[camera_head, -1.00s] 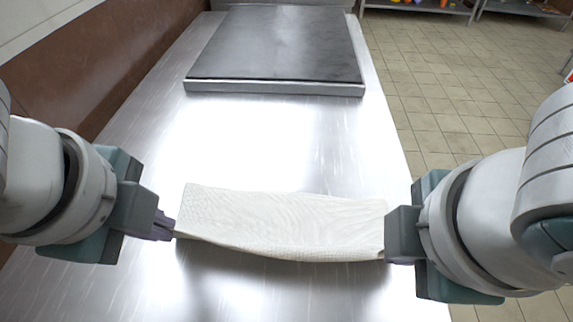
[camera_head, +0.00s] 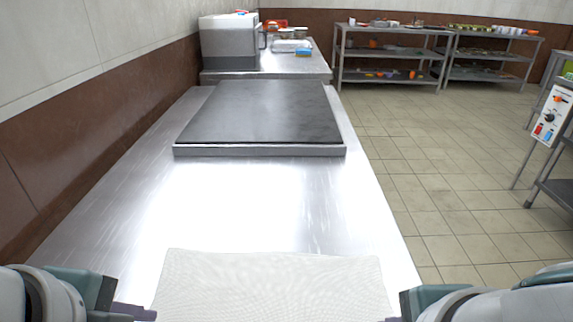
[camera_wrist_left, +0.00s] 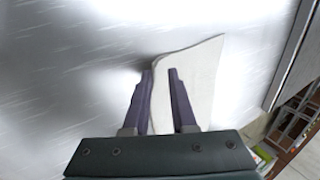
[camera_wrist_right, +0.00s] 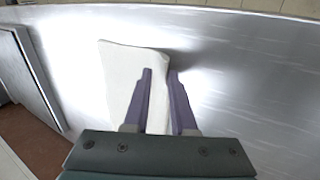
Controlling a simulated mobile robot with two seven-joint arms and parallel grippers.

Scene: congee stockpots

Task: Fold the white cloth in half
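The white cloth (camera_head: 270,285) lies as a flat strip across the steel table, cut off by the bottom of the head view. My left gripper (camera_head: 152,314) is at its left end and my right gripper (camera_head: 388,319) is at its right end, both mostly out of the head view. In the left wrist view, the left fingers (camera_wrist_left: 160,72) are apart, with the cloth (camera_wrist_left: 202,75) between and beyond them. In the right wrist view, the right fingers (camera_wrist_right: 160,72) are apart, with the cloth's end (camera_wrist_right: 122,75) between and beyond them. The cloth's near edge is hidden.
The steel table (camera_head: 270,205) is bare between the cloth and a dark-topped slab (camera_head: 262,112). A wall (camera_head: 60,150) runs along the left. Open floor (camera_head: 440,190) lies to the right. A second table (camera_head: 300,72) with a grey machine (camera_head: 228,42) and shelves (camera_head: 385,55) stand behind.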

